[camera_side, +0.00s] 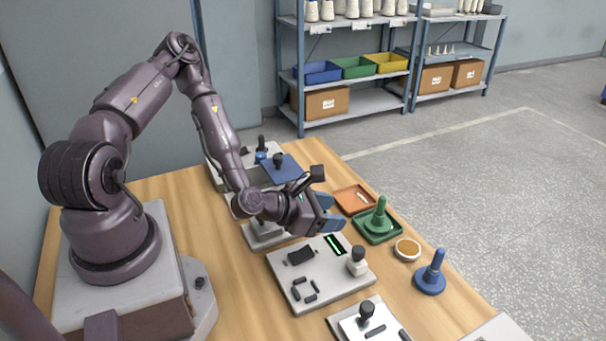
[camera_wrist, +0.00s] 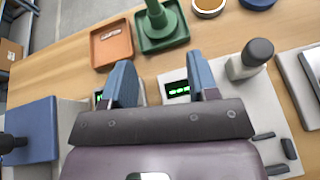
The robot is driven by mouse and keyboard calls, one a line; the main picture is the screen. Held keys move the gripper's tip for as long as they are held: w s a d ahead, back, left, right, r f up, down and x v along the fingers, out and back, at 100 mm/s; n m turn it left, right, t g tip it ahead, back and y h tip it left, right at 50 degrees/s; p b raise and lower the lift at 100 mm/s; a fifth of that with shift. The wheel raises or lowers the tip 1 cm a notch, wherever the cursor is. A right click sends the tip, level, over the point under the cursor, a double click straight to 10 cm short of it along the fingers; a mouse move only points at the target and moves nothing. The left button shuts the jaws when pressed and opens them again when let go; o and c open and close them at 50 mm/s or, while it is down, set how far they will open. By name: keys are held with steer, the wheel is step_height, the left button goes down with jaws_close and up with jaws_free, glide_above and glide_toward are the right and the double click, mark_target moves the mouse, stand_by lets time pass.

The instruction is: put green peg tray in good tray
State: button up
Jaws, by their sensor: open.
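A green peg (camera_side: 380,213) with a wide round base stands upright in a square green tray (camera_side: 361,232). The peg (camera_wrist: 156,14) and green tray (camera_wrist: 146,44) are at the top of the wrist view, the peg's top cut off. A shallow orange tray (camera_side: 346,207) with a small pale label or piece in it lies beside the green tray; it is also in the wrist view (camera_wrist: 98,62). I cannot tell from any marking which tray is the good one. My gripper (camera_side: 333,211) is open and empty, above the table and short of the green tray. Its blue fingers (camera_wrist: 161,78) are apart.
A grey panel (camera_side: 320,285) with a lit green display and a knob (camera_side: 357,260) stands near my gripper. A round amber-topped dish (camera_side: 407,248) and a blue peg (camera_side: 432,272) are right of the green tray. A blue plate (camera_side: 282,168) lies behind.

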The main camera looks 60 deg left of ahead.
steer(key=m, duration=0.2)
steer(key=m+g, duration=0.1)
steer(key=m, duration=0.1)
steer(key=m+h, duration=0.1)
steer(key=m, duration=0.1)
steer(key=shift+s+d+r+g, duration=0.2)
steer(key=shift+r+g, duration=0.05)
steer(key=shift+g, duration=0.15)
steer(key=s+r+m+g+y, duration=0.2)
steer(key=s+r+m+g, duration=0.15)
steer(key=r+m, duration=0.75)
steer(key=s+r+m+g+y, duration=0.2)
steer(key=s+r+m, duration=0.2)
steer(key=r+m, duration=0.65)
steer(key=s+d+r+m+h, duration=0.1)
steer(key=s+d+r+m, duration=0.1)
steer(key=s+r+m, duration=0.4)
steer(key=s, duration=0.3)
steer(key=shift+s+r+h, duration=0.2)
steer(key=shift+r+h, duration=0.05)
steer(key=shift+h, duration=0.05)
steer(key=shift+m, duration=0.25)
